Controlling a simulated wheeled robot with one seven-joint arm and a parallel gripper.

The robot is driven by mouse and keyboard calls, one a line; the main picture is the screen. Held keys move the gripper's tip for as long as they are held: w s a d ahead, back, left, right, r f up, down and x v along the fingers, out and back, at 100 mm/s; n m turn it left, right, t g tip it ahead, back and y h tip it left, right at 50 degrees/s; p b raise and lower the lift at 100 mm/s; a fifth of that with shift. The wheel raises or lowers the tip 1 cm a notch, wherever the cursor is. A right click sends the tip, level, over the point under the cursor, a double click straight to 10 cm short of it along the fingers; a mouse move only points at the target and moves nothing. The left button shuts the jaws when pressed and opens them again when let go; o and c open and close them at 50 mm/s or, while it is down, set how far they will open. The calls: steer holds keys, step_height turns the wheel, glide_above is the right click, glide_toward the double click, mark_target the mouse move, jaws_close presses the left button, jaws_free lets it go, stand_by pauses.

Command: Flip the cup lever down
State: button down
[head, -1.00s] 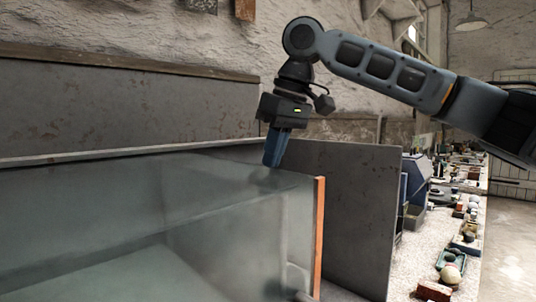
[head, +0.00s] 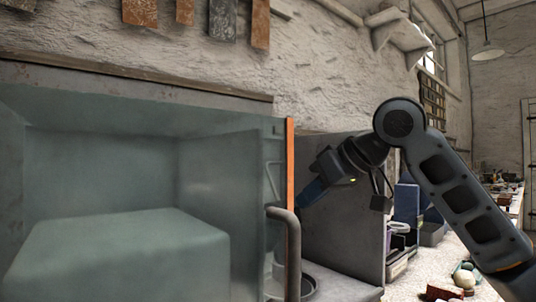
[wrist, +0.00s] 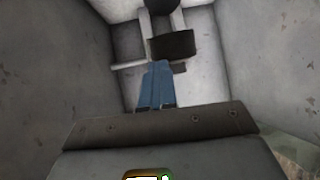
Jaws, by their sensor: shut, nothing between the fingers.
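My gripper (head: 306,198) is shut and empty. In the head view its blue fingers point down and left, just right of the orange upright edge. In the wrist view the blue fingertips (wrist: 159,65) lie in front of a dark block (wrist: 173,45), with a dark ball (wrist: 160,5) above it on a pale frame. This may be the cup lever, but I cannot tell for sure. Whether the fingertips touch the block is not clear. In the head view a curved grey pipe (head: 288,218) stands by the orange edge, above a round rim (head: 303,286). No cup is clearly identifiable.
A glassy box with an orange edge (head: 291,160) fills the left, a pale block (head: 115,265) inside it. A grey metal panel (head: 345,215) stands behind my gripper. Grey walls close around the fingers in the wrist view. A bench with small objects (head: 465,275) runs right.

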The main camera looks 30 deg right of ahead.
steer(key=shift+s+f+t+y+b, duration=0.15)
steer(key=shift+f+t+b, duration=0.3)
steer(key=shift+f+b, duration=0.3)
steer(key=shift+s+f+t+y+b, duration=0.1)
steer(key=shift+s+f+t+b, duration=0.1)
steer(key=shift+f+t+b, duration=0.55)
steer(key=shift+s+f+t+y+b, duration=0.15)
steer(key=shift+f+b, duration=0.3)
steer(key=shift+f, duration=0.6)
